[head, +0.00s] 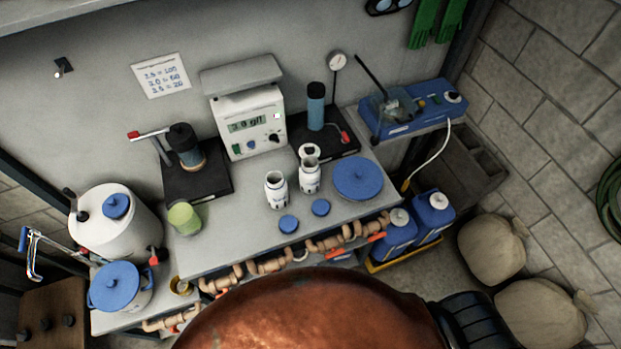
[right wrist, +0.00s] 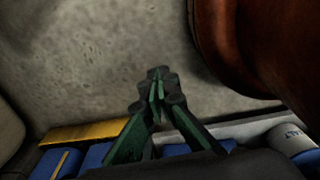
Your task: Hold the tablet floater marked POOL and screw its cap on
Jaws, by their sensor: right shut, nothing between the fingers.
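Two small white open-topped bottle-like containers stand upright side by side on the grey bench: the left one (head: 276,190) and the right one (head: 309,178). Their dark markings are too small to read, so I cannot tell which is marked POOL. My right gripper (right wrist: 157,82) shows in the right wrist view, shut and empty, over the concrete floor, away from the bench objects. My left gripper is not in view.
A blue round lid (head: 358,178) lies to the right. A meter (head: 247,120) and black stands are behind. A green cup (head: 184,218) is at the left. Pipe fittings (head: 331,242) line the front edge. Blue canisters (head: 433,215) stand below. The lower middle of the head view is blocked.

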